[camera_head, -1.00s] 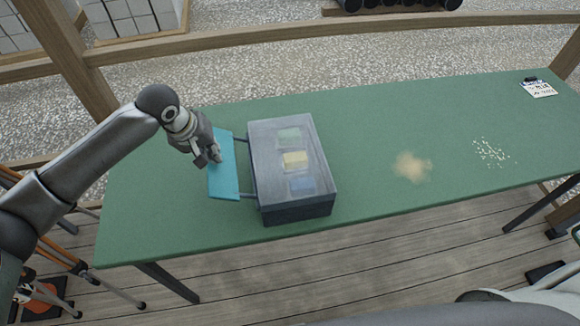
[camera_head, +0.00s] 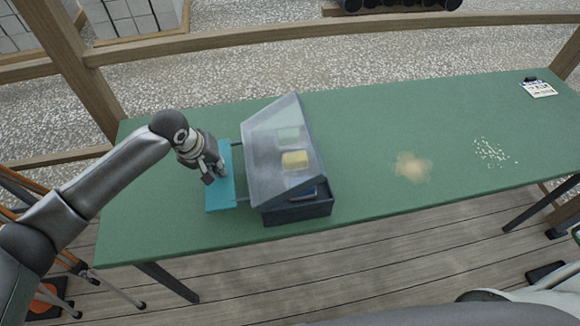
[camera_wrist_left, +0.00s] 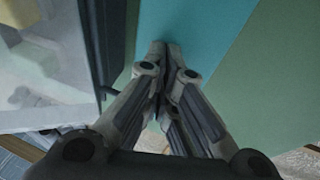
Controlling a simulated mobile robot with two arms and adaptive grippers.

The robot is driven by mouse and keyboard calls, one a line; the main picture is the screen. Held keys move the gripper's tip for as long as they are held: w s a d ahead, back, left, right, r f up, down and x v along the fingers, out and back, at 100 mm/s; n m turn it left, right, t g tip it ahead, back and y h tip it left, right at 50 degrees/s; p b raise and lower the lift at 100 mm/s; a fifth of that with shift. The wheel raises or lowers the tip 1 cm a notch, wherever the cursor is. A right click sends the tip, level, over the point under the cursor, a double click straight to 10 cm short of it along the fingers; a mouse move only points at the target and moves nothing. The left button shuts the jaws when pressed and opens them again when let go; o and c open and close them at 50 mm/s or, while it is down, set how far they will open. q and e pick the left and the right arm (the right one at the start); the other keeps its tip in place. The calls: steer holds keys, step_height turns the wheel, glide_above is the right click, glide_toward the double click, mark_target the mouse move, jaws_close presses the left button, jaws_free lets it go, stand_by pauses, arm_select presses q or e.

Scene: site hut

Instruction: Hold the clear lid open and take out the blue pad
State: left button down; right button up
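The dark box (camera_head: 298,212) stands on the green table with its clear lid (camera_head: 268,165) tilted up, the right side raised off the rim. A yellow pad (camera_head: 295,160) and a green pad (camera_head: 289,135) show through the lid. The blue pad (camera_head: 303,193) is mostly hidden, with only a bit visible near the front. A teal plate (camera_head: 222,200) joins the box's left side by two rods. My left gripper (camera_head: 212,178) is shut, fingertips together against the plate; the plate also shows in the wrist view (camera_wrist_left: 195,30). My right gripper is out of view.
The green table (camera_head: 370,130) is clear just right of the box. Farther right are a tan powder patch (camera_head: 412,166), scattered pale bits (camera_head: 492,151) and a small card with a dark clip (camera_head: 538,88). A wooden rail (camera_head: 300,35) runs behind the table.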

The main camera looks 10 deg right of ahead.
arm_select(q)
steer(key=shift+f, duration=2.05)
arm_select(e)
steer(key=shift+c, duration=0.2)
